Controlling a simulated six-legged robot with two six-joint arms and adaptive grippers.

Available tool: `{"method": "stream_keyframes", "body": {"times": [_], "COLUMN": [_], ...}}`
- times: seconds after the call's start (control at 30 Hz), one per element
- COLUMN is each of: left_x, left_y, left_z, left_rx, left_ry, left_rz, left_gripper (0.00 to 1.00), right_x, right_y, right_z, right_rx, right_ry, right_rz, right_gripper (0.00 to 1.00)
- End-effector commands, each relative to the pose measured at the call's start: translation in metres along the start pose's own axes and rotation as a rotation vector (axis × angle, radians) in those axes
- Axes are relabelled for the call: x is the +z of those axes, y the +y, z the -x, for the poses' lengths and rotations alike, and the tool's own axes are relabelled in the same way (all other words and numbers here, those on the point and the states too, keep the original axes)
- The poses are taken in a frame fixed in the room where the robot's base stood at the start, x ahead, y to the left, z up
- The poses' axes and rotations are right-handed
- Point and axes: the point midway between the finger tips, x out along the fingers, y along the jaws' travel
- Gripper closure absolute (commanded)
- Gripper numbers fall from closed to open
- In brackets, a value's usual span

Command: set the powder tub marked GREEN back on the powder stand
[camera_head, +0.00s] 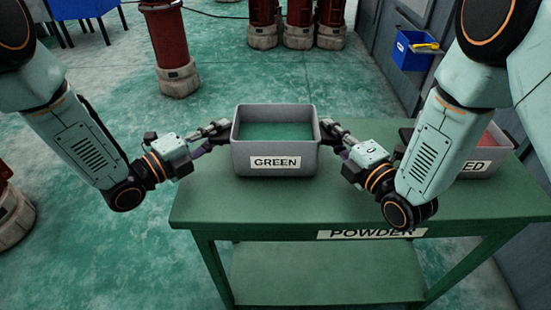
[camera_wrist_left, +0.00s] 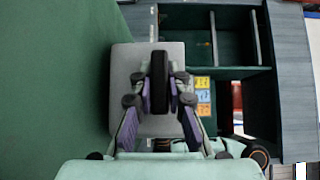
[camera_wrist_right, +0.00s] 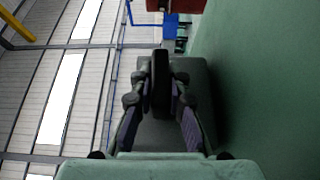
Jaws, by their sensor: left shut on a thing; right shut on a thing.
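The grey powder tub marked GREEN (camera_head: 275,158) holds green powder and is level over the left part of the green powder stand (camera_head: 270,200). I cannot tell whether its base touches the top. My left gripper (camera_head: 222,130) is shut on the handle at the tub's left end. My right gripper (camera_head: 328,131) is shut on the handle at its right end. The tub's grey end walls show behind the dark handles in the left wrist view (camera_wrist_left: 172,58) and the right wrist view (camera_wrist_right: 195,75).
Another grey tub (camera_head: 484,168) with red powder, its label partly hidden by my right arm, stands on the stand's right part. A POWDER label (camera_head: 372,233) is on the front edge. Red cylinders (camera_head: 170,45) stand behind. A blue bin (camera_head: 413,50) hangs on the wall.

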Motion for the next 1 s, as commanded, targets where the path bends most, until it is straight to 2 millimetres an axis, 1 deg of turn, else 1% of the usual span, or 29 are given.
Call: {"method": "stream_keyframes", "body": {"times": [0.17,0.93,0.97,1.0], "left_x": [0.0,0.0,0.0,0.0], "left_y": [-0.001,0.011,0.011,0.011], "left_z": [0.0,0.0,0.0,0.0], "left_rx": [-0.003,-0.003,-0.004,-0.004], "left_ry": [0.0,0.0,0.0,0.0], "left_rz": [-0.001,0.0,0.0,-0.001], "left_gripper": [1.0,1.0,0.84,0.8], "right_x": [0.0,0.0,0.0,0.0], "right_y": [0.001,-0.011,-0.011,-0.01], "right_z": [0.0,-0.001,-0.001,-0.001], "right_rx": [0.003,0.003,0.003,0.003], "right_ry": [0.0,0.0,0.0,0.0], "right_rz": [0.0,0.0,0.0,0.0], "right_gripper": [1.0,1.0,1.0,1.0]}}
